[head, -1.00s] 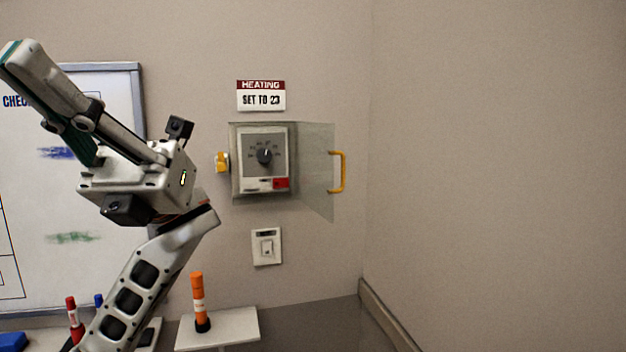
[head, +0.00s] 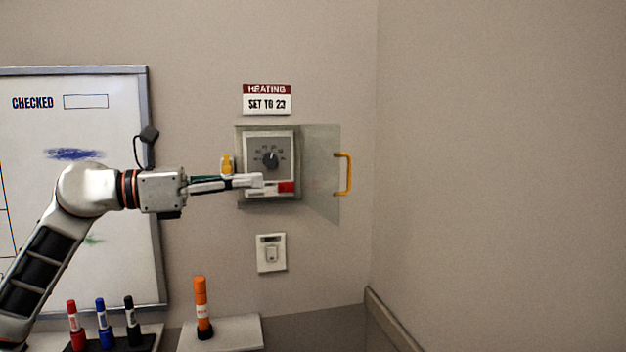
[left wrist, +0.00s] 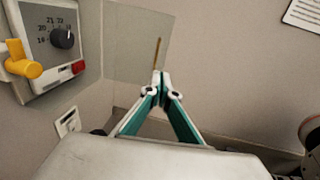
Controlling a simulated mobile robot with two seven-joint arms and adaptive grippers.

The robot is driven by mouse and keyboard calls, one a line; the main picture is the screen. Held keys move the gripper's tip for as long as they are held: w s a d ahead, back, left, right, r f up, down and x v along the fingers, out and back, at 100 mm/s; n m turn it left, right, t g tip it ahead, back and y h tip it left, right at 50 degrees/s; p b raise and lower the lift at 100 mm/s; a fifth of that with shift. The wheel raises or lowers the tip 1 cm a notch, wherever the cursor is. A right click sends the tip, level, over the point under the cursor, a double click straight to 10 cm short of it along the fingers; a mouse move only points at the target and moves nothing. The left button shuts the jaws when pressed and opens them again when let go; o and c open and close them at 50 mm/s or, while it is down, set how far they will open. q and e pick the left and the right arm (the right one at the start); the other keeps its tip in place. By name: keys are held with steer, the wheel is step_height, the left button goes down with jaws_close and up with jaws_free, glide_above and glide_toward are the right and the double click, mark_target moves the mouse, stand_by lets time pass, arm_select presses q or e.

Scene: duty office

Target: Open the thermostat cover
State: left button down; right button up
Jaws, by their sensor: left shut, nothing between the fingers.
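The thermostat (head: 284,146) is a grey box on the wall with a dark dial and a red patch. Its clear cover (head: 321,172) stands swung open to the right, with a yellow handle (head: 345,174) on its free edge. A yellow latch (head: 227,164) sits on the box's left side. My left gripper (head: 258,181) is shut and empty, in front of the lower part of the thermostat in the head view. In the left wrist view its fingertips (left wrist: 161,84) overlap the cover (left wrist: 135,45); I cannot tell whether they touch it. My right gripper is not in view.
A sign reading "HEATING SET TO 23" (head: 267,100) hangs above the thermostat, and a light switch (head: 271,253) is below it. A whiteboard (head: 125,245) is at left. Several markers stand below, including an orange one (head: 202,300) on a shelf (head: 245,333). The right wall is bare.

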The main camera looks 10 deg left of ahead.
mark_target(334, 175)
arm_select(q)
steer(key=p+x, duration=0.3)
steer(key=x, duration=1)
steer(key=shift+w+a+r, duration=0.1)
steer(key=shift+a+r, duration=0.05)
steer(key=shift+w+d+p, duration=0.35)
steer(key=shift+d, duration=0.1)
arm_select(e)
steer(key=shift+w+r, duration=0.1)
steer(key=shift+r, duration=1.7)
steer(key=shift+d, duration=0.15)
arm_select(q)
steer(key=shift+w+d, duration=0.1)
steer(key=shift+d, duration=0.1)
steer(key=x, duration=0.3)
steer(key=shift+d, duration=0.3)
steer(key=shift+a, duration=0.3)
steer(key=shift+d, duration=0.15)
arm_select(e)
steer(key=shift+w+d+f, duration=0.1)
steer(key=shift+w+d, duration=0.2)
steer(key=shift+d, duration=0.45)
